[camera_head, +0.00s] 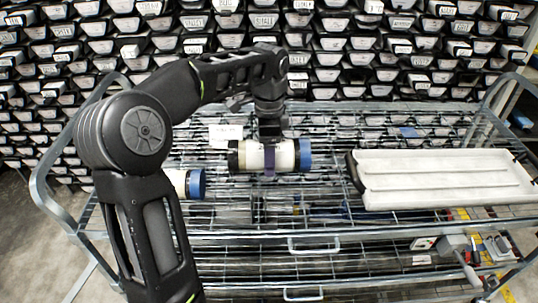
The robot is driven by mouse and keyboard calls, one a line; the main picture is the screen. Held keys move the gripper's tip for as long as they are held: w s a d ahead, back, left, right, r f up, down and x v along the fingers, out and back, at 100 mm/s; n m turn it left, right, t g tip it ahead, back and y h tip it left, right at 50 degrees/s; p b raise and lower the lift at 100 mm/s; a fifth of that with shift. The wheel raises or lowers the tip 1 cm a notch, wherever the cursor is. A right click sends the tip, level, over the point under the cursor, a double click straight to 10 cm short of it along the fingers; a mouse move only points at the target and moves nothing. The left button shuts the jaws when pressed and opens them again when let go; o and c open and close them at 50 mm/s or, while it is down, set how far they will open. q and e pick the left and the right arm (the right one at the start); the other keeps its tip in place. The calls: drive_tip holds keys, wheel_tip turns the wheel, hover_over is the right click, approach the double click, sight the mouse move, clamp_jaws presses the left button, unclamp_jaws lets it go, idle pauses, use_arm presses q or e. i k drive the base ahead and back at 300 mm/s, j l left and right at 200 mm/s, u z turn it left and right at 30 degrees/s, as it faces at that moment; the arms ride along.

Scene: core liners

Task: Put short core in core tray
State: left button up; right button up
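A white core (248,156) with a dark left end and a blue right end lies level over the wire cart, left of the tray. My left gripper (270,158) reaches down over its middle, with a dark finger across its front. The far finger is hidden, so I cannot tell whether the grip is closed or whether the core is off the wires. A second white core with a blue end (196,183) is at the lower left, partly hidden behind my arm. The white core tray (440,180), with long channels, is on the right and looks empty. My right gripper is not in view.
The wire cart (312,243) has raised tubular end handles. A white label (226,132) is behind the core. A lower shelf holds tools (462,250) at the right. Racks of labelled trays (390,45) fill the back. Bare wire shows between the core and tray.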

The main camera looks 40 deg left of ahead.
sight(435, 180)
drive_tip(key=i+l, duration=0.25)
drive_tip(key=l, duration=0.15)
drive_tip(key=i+l, duration=0.2)
drive_tip(key=l, duration=0.25)
drive_tip(key=i+l, duration=0.25)
drive_tip(key=l, duration=0.15)
drive_tip(key=i+l, duration=0.2)
drive_tip(key=l, duration=0.2)
drive_tip(key=i+l, duration=0.25)
drive_tip(key=l, duration=0.2)
